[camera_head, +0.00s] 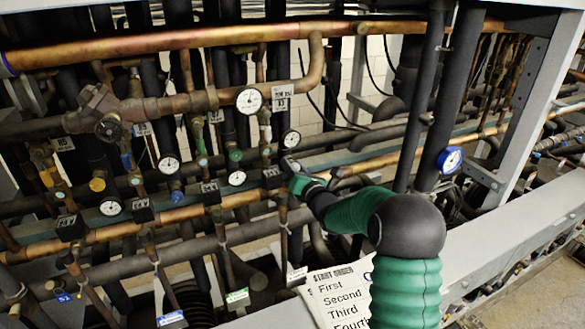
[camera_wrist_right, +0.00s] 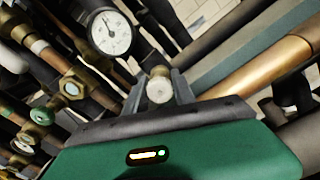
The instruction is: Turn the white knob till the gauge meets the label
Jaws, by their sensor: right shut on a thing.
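My right arm, with its green sleeves, reaches in from the lower right of the head view. Its gripper (camera_head: 290,168) is at the pipes in the middle of the rack. In the right wrist view the gripper (camera_wrist_right: 159,92) is shut on a round white knob (camera_wrist_right: 160,90), which sits between the two fingers. The knob is hidden behind the gripper in the head view. A round white gauge (camera_wrist_right: 110,33) stands just above and left of the knob; it also shows in the head view (camera_head: 291,139). A white label (camera_head: 281,88) with dark print hangs above it. My left gripper is out of view.
Copper and black pipes (camera_head: 160,108) fill the rack, with several other gauges, such as a larger one (camera_head: 249,100), and valves close by. A blue-rimmed gauge (camera_head: 450,160) is at the right. A printed start-order sheet (camera_head: 325,290) is at the bottom.

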